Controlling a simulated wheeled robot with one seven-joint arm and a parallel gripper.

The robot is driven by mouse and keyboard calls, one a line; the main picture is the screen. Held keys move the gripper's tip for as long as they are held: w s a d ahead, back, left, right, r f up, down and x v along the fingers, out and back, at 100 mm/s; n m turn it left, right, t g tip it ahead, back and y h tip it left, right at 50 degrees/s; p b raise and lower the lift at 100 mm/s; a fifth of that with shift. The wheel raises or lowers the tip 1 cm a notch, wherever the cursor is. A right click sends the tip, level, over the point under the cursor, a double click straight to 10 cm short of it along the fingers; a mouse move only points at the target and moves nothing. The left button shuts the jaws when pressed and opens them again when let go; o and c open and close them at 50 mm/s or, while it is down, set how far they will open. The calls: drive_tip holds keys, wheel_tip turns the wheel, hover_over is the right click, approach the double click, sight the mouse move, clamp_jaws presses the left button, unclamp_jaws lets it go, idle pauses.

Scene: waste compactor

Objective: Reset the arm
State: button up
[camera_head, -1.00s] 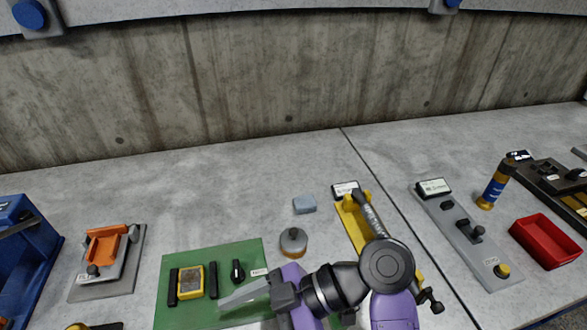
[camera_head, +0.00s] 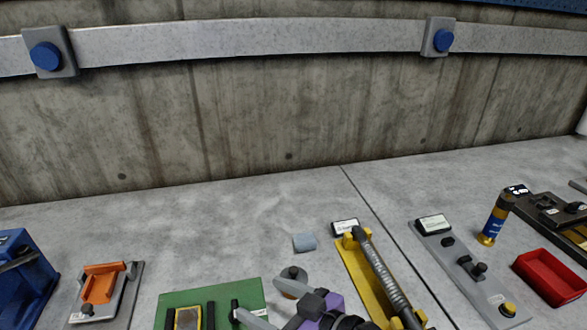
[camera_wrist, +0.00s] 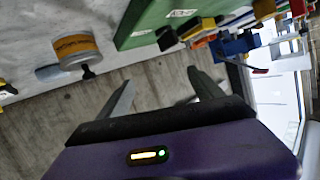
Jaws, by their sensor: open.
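My gripper (camera_head: 262,305) is at the bottom middle of the head view, with its two grey fingers spread and nothing between them. The wrist view shows the same open fingers (camera_wrist: 160,95) with the concrete wall behind the gap. A round pot (camera_head: 292,281) with a dark knob sits just beyond the fingers in the head view. It shows with an orange label in the wrist view (camera_wrist: 76,48). The green board (camera_head: 208,297) lies left of my gripper, partly cut off by the frame.
A yellow holder (camera_head: 360,275) with a black-handled tool stands close on the right. A grey-blue block (camera_head: 305,242) lies behind the pot. A grey panel (camera_head: 468,272), a bottle (camera_head: 494,222) and a red tray (camera_head: 551,276) are farther right. An orange fixture (camera_head: 101,285) is left. The back counter is clear.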

drive_tip(key=d+f+m+t+h, duration=0.1)
drive_tip(key=d, duration=0.2)
drive_tip(key=s+d+f+m+t+h, duration=0.1)
drive_tip(key=d+m+t+h, duration=0.1)
drive_tip(key=d, duration=0.2)
drive_tip(key=s+d+f+m+t+h, duration=0.1)
drive_tip(key=d+m+t, duration=0.1)
drive_tip(key=d, duration=0.2)
drive_tip(key=shift+d+f+h, duration=0.1)
drive_tip(key=shift+f+h, duration=0.15)
drive_tip(key=shift+h, duration=0.05)
drive_tip(key=s+d+m+t+h, duration=0.1)
drive_tip(key=s+d, duration=0.1)
drive_tip(key=s+d+t+h, duration=0.1)
drive_tip(key=s+d, duration=0.1)
drive_tip(key=d, duration=0.1)
drive_tip(key=s+d+m+h, duration=0.1)
drive_tip(key=s+d, duration=0.1)
drive_tip(key=s, duration=0.1)
drive_tip(key=shift+d+r+m+t, duration=0.1)
drive_tip(key=shift+d+m+t, duration=0.1)
drive_tip(key=shift+m+t, duration=0.15)
drive_tip(key=s+d+h, duration=0.2)
drive_tip(key=s+d, duration=0.1)
drive_tip(key=s, duration=0.8)
drive_tip(key=s+d+m+g+h, duration=0.1)
drive_tip(key=s+d+h, duration=0.1)
drive_tip(key=s, duration=1)
drive_tip(key=shift+s+d, duration=0.15)
drive_tip(key=shift+d, duration=0.3)
